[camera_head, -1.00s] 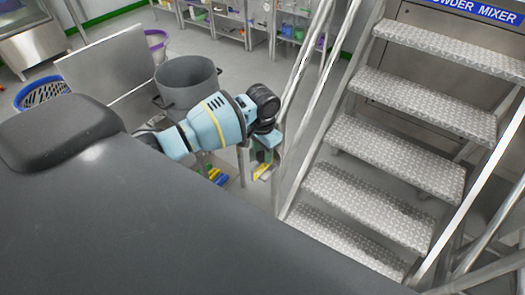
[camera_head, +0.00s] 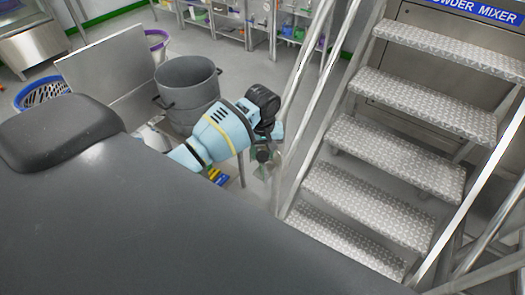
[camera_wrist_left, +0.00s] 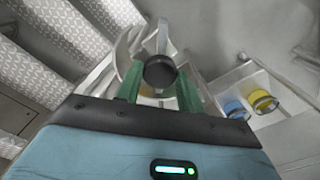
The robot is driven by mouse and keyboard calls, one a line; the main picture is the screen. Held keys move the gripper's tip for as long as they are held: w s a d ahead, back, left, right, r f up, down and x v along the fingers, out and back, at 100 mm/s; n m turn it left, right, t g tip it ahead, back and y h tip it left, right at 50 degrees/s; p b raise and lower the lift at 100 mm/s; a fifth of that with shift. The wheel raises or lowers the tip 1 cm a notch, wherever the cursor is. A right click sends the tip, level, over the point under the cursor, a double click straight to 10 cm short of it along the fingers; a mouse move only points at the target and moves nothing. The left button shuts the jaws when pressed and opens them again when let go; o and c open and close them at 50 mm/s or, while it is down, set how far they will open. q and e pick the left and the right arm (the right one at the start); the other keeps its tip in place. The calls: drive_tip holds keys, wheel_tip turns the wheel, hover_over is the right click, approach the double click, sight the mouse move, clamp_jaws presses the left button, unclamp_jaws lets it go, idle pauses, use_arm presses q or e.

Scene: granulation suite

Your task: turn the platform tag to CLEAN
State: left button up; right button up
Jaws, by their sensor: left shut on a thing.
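My left gripper (camera_head: 266,165) is by the lower part of the stair rail. In the left wrist view its two green fingers (camera_wrist_left: 160,88) are shut on a round black knob (camera_wrist_left: 160,70). Behind the knob is a pale plate with a rounded edge (camera_wrist_left: 125,52), which looks like the platform tag. The fingers and knob cover much of it, and I can read no word on it. In the head view the tag is hidden or too small to tell. My right gripper is not in view.
Metal stairs with treads (camera_head: 395,153) and tubular rails (camera_head: 310,90) stand right of my left arm. A grey drum (camera_head: 187,90) stands behind it. Blue and yellow items (camera_head: 217,177) lie below the wrist. A blue basket (camera_head: 42,92) is at the far left.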

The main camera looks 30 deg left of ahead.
use_arm(q)
drive_tip(key=shift+n, duration=1.1)
drive_tip(key=o, duration=1)
drive_tip(key=shift+r, duration=3.95)
